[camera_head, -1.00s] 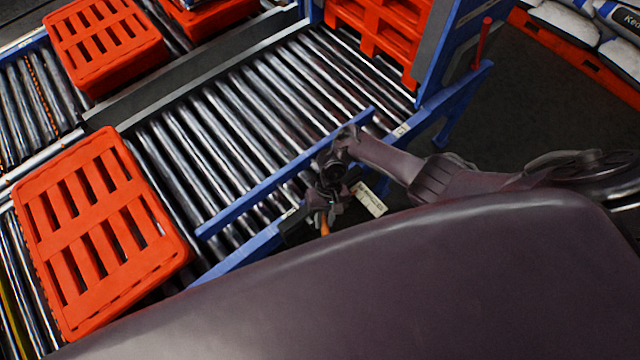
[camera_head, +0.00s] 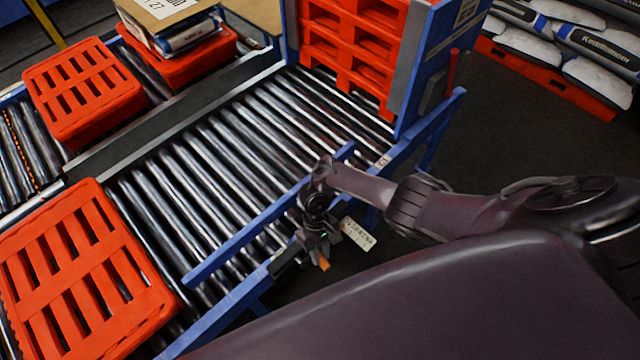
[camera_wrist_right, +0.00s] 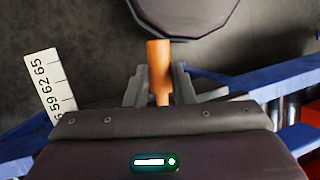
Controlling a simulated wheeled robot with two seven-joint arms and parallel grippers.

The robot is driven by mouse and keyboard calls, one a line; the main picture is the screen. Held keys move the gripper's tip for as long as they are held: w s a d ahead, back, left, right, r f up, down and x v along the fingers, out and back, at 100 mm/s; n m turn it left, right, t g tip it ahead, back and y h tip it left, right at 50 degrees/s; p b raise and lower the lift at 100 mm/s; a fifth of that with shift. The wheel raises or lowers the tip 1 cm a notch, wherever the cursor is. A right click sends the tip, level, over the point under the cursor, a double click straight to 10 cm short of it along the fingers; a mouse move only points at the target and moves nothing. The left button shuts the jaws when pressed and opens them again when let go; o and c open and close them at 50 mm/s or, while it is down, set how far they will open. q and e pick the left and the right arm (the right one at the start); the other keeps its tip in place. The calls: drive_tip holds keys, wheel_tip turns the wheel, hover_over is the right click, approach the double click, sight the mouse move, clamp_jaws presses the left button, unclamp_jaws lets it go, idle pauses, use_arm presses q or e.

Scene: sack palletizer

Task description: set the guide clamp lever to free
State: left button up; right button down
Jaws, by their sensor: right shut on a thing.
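The guide clamp lever has an orange handle (camera_wrist_right: 159,70), which stands between the fingers of my right gripper (camera_wrist_right: 160,92) in the right wrist view. The fingers are shut on it. In the head view my right gripper (camera_head: 318,250) is beside the blue guide rail (camera_head: 240,245) at the conveyor's near edge. Only the orange tip (camera_head: 324,265) of the lever shows there; its pivot and clamp are hidden by my gripper. My left gripper is not in view.
A white numbered scale plate (camera_head: 357,233) hangs next to my right gripper. The roller conveyor (camera_head: 215,160) lies behind the rail. Orange pallets (camera_head: 85,280) sit at left, and stacked pallets (camera_head: 350,45) stand at the back. A red-handled lever (camera_head: 451,70) stands at the frame's right.

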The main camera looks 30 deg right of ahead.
drive_tip(key=c, duration=1.2)
unclamp_jaws()
drive_tip(key=shift+d, duration=0.1)
drive_tip(key=shift+c, duration=0.2)
drive_tip(key=p+v, duration=0.2)
drive_tip(key=v, duration=0.5)
drive_tip(key=shift+r, duration=0.4)
drive_tip(key=shift+w, duration=0.15)
